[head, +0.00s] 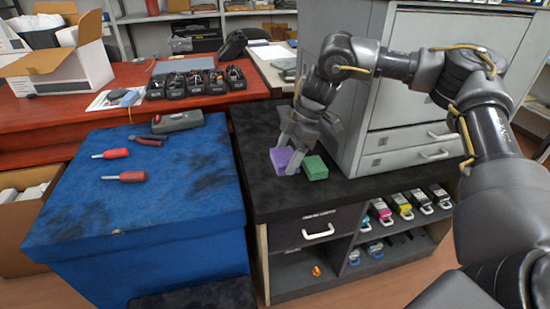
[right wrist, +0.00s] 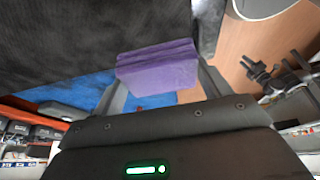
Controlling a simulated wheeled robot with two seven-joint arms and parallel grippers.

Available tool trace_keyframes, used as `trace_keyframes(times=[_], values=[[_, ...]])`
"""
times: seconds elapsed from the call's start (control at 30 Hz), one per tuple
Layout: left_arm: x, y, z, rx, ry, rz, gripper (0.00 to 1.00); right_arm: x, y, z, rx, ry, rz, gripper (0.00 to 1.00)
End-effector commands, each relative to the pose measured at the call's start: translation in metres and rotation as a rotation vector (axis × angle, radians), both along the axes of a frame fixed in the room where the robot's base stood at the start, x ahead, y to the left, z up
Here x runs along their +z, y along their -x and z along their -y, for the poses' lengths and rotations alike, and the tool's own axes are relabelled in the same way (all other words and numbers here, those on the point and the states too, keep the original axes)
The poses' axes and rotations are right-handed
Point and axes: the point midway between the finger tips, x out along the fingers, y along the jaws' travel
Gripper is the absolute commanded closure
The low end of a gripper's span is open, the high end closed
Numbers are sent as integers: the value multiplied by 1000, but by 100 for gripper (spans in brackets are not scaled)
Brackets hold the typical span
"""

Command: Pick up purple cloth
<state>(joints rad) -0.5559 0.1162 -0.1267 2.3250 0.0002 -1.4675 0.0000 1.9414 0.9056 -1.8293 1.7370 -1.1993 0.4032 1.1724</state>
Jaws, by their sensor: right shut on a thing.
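In the right wrist view the purple cloth (right wrist: 158,68) spans between the two fingers. In the head view I cannot tell whether the cloth touches the countertop. My left gripper is in neither view.
The black countertop (head: 262,200) has free room in front of the cloths. A blue-covered table (head: 170,200) on the left carries two red screwdrivers (head: 124,177), pliers (head: 146,140) and a grey device (head: 178,121). Toner cartridges (head: 402,206) lie on the shelf below.

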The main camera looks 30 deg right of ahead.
Motion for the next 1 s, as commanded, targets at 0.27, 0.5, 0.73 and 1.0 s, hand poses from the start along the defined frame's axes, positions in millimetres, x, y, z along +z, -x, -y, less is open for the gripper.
trace_keyframes(times=[0.27,0.5,0.73,1.0], values=[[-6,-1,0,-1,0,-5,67,22,50,12,1,-1,1,45],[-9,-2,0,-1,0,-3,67,30,68,17,-1,0,0,45],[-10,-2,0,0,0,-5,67,31,71,17,0,1,0,45],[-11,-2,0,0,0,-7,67,31,71,17,0,0,-1,42]])
